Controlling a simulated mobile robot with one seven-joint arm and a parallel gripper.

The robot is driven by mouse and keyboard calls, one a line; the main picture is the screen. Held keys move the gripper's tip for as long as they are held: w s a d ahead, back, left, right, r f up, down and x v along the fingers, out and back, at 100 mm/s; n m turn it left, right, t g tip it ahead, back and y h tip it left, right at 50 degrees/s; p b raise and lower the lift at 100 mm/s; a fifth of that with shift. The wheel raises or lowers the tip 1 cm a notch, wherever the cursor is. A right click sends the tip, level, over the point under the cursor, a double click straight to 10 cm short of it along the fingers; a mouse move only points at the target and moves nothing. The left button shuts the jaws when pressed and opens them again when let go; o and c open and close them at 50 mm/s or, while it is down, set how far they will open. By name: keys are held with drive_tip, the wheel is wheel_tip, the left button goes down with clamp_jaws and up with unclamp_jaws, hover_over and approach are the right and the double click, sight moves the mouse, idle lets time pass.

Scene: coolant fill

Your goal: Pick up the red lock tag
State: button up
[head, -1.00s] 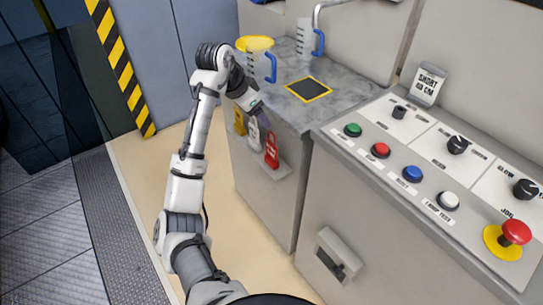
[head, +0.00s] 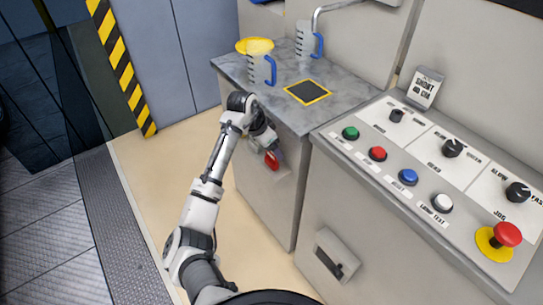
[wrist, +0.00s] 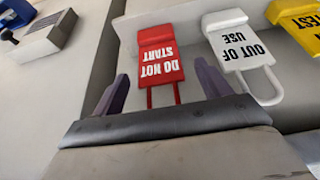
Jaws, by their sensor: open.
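The red lock tag (wrist: 160,62) reads "DO NOT START" and hangs on the grey cabinet front; its red shackle points toward my gripper in the wrist view. In the head view the tag (head: 272,161) shows just beside my gripper (head: 277,150), partly hidden by it. In the wrist view my gripper (wrist: 162,85) is open. One purple finger is left of the tag and the other is right of it, with the shackle between them. I cannot tell whether either finger touches the tag.
A white "OUT OF USE" tag (wrist: 240,55) hangs close to the right finger, with a yellow tag (wrist: 303,22) beyond it. On the countertop (head: 290,116) stand jugs (head: 262,69). A control panel (head: 430,160) with buttons is at the right.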

drive_tip(key=shift+w+d+f, duration=0.1)
drive_tip(key=shift+d+f, duration=0.1)
drive_tip(key=shift+f, duration=0.35)
drive_tip(key=c, duration=1.3)
drive_tip(key=shift+r, duration=0.15)
wheel_tip(320, 180, up, 28)
drive_tip(key=b, duration=0.2)
